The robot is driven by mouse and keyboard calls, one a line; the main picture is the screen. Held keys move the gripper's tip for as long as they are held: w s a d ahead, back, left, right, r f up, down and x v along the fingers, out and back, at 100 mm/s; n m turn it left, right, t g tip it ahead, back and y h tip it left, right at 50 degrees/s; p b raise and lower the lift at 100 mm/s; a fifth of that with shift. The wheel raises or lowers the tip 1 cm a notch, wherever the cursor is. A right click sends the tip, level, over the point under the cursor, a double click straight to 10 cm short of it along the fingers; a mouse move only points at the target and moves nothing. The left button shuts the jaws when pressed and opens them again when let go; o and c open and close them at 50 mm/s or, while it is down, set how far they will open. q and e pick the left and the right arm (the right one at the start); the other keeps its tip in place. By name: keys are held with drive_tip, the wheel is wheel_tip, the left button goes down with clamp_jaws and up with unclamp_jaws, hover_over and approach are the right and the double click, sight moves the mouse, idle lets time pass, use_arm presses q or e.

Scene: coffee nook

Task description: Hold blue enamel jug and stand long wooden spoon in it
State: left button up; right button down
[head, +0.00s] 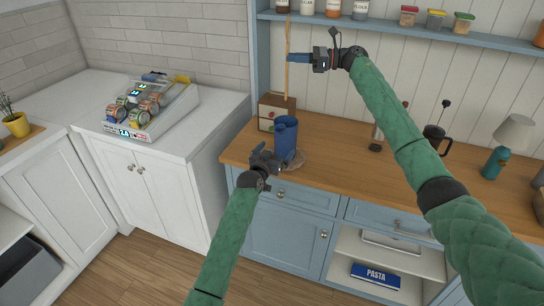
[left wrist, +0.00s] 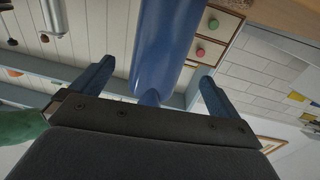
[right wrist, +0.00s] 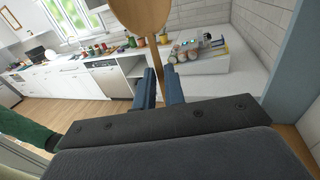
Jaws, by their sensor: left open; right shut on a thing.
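The blue enamel jug (head: 286,140) stands upright on the wooden counter. My left gripper (head: 266,157) is open at the jug's near left side. In the left wrist view the jug (left wrist: 168,40) shows between the two spread fingers (left wrist: 153,92), and a blue part of it reaches in between them. My right gripper (head: 297,58) is shut on the long wooden spoon (head: 287,82). In the right wrist view the spoon's broad head (right wrist: 136,12) is above the fingers (right wrist: 164,86). The jug's inside is hidden.
A wooden drawer box (head: 268,106) stands just behind the jug. A round mat (head: 299,163) lies by its foot. A wall shelf (head: 390,27) with jars is behind my right gripper.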

sight(284, 139)
use_arm(q)
drive_tip(key=x, duration=0.8)
drive_tip(key=shift+w+d, duration=0.1)
drive_tip(key=shift+w, duration=0.1)
drive_tip(key=shift+c, duration=0.4)
drive_tip(key=c, duration=1)
drive_tip(key=shift+c, duration=0.2)
use_arm(e)
wheel_tip(284, 139, down, 7)
drive_tip(key=shift+d, duration=0.3)
drive_tip(key=shift+f, duration=0.3)
drive_tip(key=shift+f, duration=2.2)
drive_tip(key=shift+f, duration=0.1)
drive_tip(key=shift+f, duration=2.9)
